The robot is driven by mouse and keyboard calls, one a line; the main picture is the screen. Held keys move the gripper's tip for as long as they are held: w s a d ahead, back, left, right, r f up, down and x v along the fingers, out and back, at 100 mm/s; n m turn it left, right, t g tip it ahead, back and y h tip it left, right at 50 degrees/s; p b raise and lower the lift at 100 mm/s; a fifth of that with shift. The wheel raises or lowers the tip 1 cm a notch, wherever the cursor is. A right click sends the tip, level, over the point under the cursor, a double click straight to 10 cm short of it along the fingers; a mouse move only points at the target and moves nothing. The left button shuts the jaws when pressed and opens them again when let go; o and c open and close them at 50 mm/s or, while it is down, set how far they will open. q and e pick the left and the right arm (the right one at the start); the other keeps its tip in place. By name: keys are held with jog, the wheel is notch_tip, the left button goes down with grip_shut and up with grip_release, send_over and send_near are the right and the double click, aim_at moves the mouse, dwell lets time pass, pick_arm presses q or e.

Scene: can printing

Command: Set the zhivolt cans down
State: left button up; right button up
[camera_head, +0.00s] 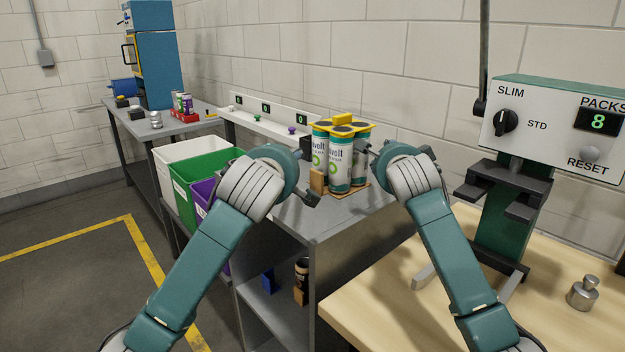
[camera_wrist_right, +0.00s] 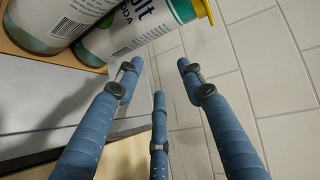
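The zhivolt cans (camera_head: 339,168) stand upright in a cluster under a yellow top carrier (camera_head: 343,128), on a thin brown base on the grey table. White labels with dark lettering and a green mark face me. My left gripper (camera_head: 306,172) is just left of the cans, its dark fingers spread and apparently empty. My right gripper (camera_head: 368,150) is just right of them. In the right wrist view its blue fingers (camera_wrist_right: 158,76) are spread with nothing between them, and two cans (camera_wrist_right: 138,30) lie beyond the fingertips. Whether any finger touches a can is unclear.
A machine (camera_head: 552,125) with a display reading 8 stands at right on a wooden bench (camera_head: 400,300), near a metal weight (camera_head: 583,293). White, green (camera_head: 197,172) and purple bins stand left. A back table holds a red tray (camera_head: 185,115) with cans.

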jog(key=v, duration=0.9)
jog(key=shift+s, duration=0.4)
jog(key=shift+d+r, duration=0.1)
